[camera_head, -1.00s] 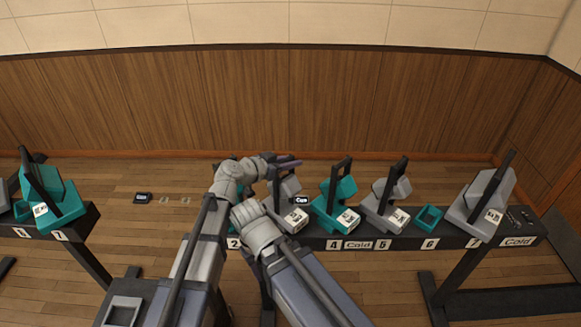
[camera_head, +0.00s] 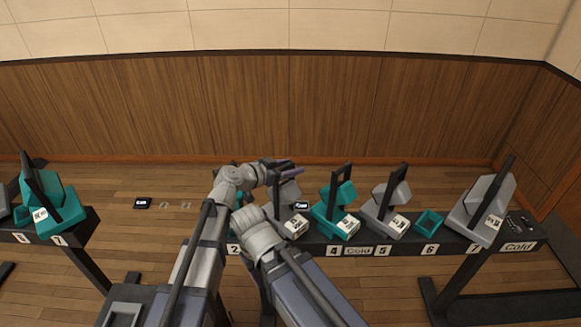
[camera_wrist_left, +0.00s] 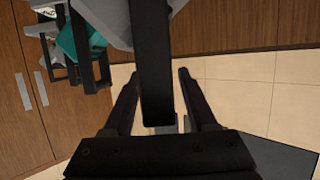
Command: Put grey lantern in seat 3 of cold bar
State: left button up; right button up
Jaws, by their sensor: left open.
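The grey lantern (camera_head: 288,194) stands on the dark bar (camera_head: 310,243) between the labels 2 and 4. It has a dark upright handle frame and a white tag. The number under it is hidden by my arm. My left gripper (camera_head: 285,167) is at the top of this lantern. In the left wrist view its open fingers (camera_wrist_left: 157,95) stand on either side of a dark handle bar (camera_wrist_left: 152,55), with gaps visible. My right gripper is not in view.
A teal lantern (camera_head: 336,205) at 4 and a grey one (camera_head: 386,208) at 5 stand close to the right. A low teal holder (camera_head: 429,222) is at 6 and a larger grey lantern (camera_head: 482,208) at 7. Another bar with a teal lantern (camera_head: 56,205) is at far left.

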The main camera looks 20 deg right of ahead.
pick_arm(q)
jog(key=p+v, duration=0.3)
jog(key=v, duration=0.9)
jog(key=shift+p, duration=0.35)
jog(key=s+a+f+n+g+y, duration=0.7)
jog(key=s+a+f+y, duration=0.6)
jog(key=s, duration=0.5)
jog(key=shift+a+f+n, duration=0.5)
jog(key=shift+a+f, duration=0.2)
jog(key=shift+a, duration=0.2)
jog(key=shift+s+a, duration=0.25)
jog(key=shift+a, duration=0.05)
jog(key=shift+c, duration=0.5)
jog(key=shift+a+n+y, duration=0.2)
jog(key=shift+n+y, duration=0.1)
